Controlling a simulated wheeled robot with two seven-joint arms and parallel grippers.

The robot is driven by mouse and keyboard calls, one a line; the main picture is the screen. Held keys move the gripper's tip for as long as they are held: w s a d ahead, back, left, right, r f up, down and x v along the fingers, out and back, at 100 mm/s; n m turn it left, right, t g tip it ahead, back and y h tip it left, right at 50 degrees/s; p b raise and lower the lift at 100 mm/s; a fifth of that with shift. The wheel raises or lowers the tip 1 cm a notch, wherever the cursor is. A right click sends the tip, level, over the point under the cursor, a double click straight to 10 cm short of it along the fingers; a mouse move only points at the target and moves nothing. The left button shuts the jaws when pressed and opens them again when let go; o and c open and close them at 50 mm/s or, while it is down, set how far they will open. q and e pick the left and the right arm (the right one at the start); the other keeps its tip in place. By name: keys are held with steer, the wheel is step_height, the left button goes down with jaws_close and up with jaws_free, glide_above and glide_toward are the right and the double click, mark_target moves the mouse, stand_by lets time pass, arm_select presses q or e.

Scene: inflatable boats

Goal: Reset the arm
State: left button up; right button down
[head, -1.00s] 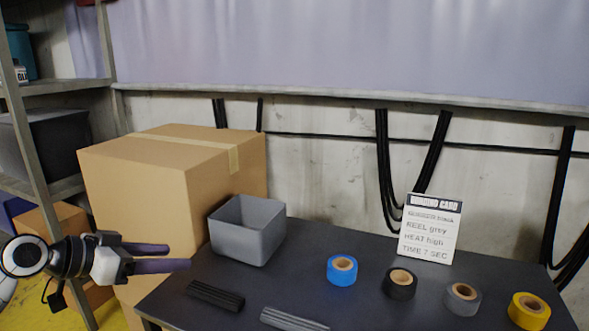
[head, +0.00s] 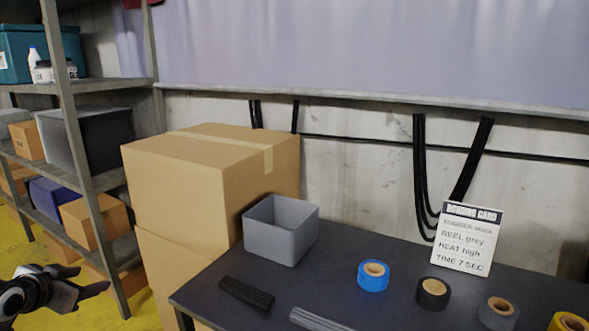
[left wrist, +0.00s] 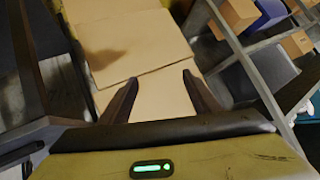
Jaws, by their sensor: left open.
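My left gripper (head: 92,290) is at the lower left of the head view, beside the table and below its top. It is open and empty. In the left wrist view its two fingers (left wrist: 160,100) stand apart, with cardboard boxes (left wrist: 135,50) beyond them and nothing between them. My right gripper is in neither view.
A dark table (head: 335,260) holds a grey bin (head: 280,232), blue (head: 373,276), black (head: 433,294), grey (head: 498,313) and yellow tape reels, dark and grey strips, and a card (head: 467,238). Stacked cardboard boxes (head: 195,180) stand behind. A metal shelf (head: 75,130) stands left.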

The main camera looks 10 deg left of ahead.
arm_select(q)
steer(key=w+a+r+m+t+y, duration=0.2)
steer(key=a+r+t+y, duration=0.15)
steer(key=a+r, duration=0.35)
steer(key=s+d+f+g+h, duration=0.2)
steer(key=s+d+f, duration=0.4)
steer(key=d+f, duration=0.65)
steer(key=s+d+f+g+h, duration=0.1)
steer(key=s+d+f+h, duration=0.35)
steer(key=d+f, duration=0.8)
steer(key=s+d+f+n+g+h+p, duration=0.1)
steer(key=s+d+f, duration=0.1)
steer(key=s+d, duration=0.8)
steer(key=s+d+f+n+g+p, duration=0.1)
steer(key=s+d+f+g, duration=0.1)
steer(key=s+d, duration=0.9)
steer(key=shift+d+f+h, duration=0.25)
steer(key=shift+d+h, duration=0.15)
steer(key=shift+d, duration=0.05)
steer(key=shift+s, duration=0.1)
stand_by(2.2)
